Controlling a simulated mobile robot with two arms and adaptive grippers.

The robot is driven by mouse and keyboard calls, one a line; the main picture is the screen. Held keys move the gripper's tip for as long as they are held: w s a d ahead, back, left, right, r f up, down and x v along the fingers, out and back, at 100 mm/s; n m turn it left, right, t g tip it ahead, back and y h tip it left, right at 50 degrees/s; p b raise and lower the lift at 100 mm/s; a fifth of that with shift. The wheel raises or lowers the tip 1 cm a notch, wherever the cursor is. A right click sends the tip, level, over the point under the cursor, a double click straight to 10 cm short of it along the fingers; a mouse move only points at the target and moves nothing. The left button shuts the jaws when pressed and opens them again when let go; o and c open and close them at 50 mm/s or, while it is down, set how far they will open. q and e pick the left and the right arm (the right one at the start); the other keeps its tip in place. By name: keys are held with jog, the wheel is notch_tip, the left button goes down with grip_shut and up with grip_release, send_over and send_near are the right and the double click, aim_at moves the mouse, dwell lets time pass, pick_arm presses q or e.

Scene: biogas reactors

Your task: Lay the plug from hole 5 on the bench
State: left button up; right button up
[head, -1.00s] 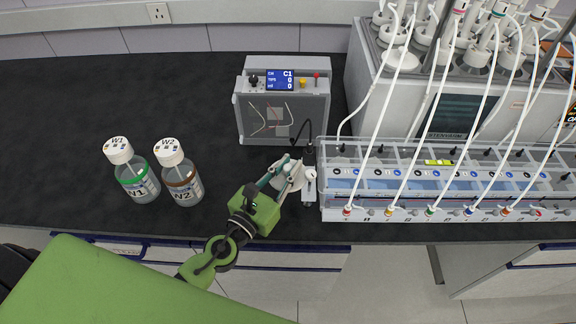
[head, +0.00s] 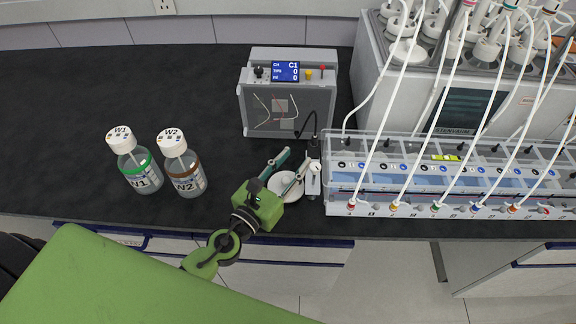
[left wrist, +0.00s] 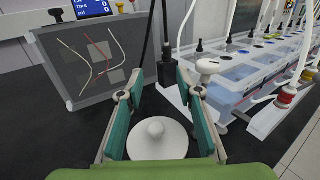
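The plug (head: 287,188) is a white round disc with a small knob on top. It lies on the black bench (head: 90,85) near the front edge, left of the long clear tank. In the left wrist view the plug (left wrist: 157,140) sits between the two green fingers, knob up, with dark bench around it. My left gripper (head: 296,159) is open above the plug, and its fingers stand apart from the knob. It also shows open in the left wrist view (left wrist: 157,88). Hole 5 cannot be made out. My right gripper is not in view.
The clear tank (head: 450,208) with several tubes stands right of the plug. A small white-knobbed post (head: 313,180) is close by my right finger. A grey box with a screen (head: 288,95) stands behind. Bottles W1 (head: 136,165) and W2 (head: 183,168) stand left, with free bench around.

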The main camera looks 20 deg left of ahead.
pick_arm(q)
jog(key=shift+r, duration=0.35)
jog(key=b+v, duration=0.5)
jog(key=v, duration=0.7)
jog(key=shift+r, duration=0.25)
jog(key=shift+s+a, duration=0.1)
jog(key=shift+a, duration=0.05)
